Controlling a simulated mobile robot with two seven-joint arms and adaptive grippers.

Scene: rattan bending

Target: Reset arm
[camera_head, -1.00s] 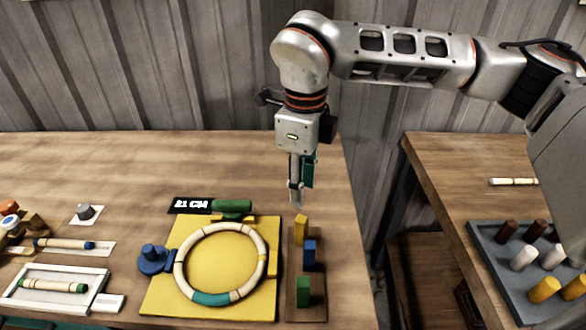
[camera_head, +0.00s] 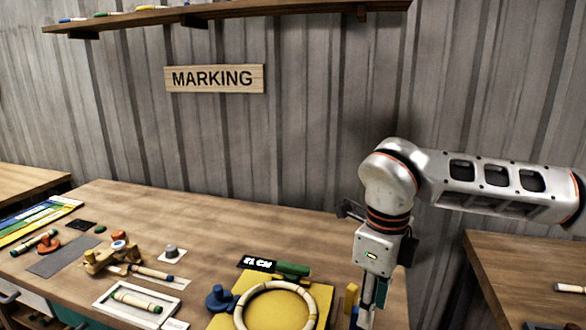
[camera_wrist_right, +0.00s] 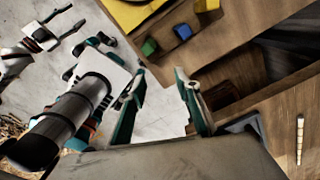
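My right gripper hangs from its arm at the lower right of the head view, beside a yellow block (camera_head: 351,298); its tips are cut off by the bottom edge there. In the right wrist view my right gripper (camera_wrist_right: 160,75) is open, with its two fingers apart and nothing between them. In that view a blue block (camera_wrist_right: 182,31) and a green block (camera_wrist_right: 149,47) lie beyond the fingertips. The head view does not show my left gripper.
The wooden table (camera_head: 190,225) holds a pale ring (camera_head: 275,286) on a yellow board (camera_head: 322,297), a blue knob (camera_head: 218,298) and a white tray (camera_head: 107,299). A second table (camera_head: 510,270) stands at right. A shelf (camera_head: 230,17) and a MARKING sign (camera_head: 214,78) are on the wall.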

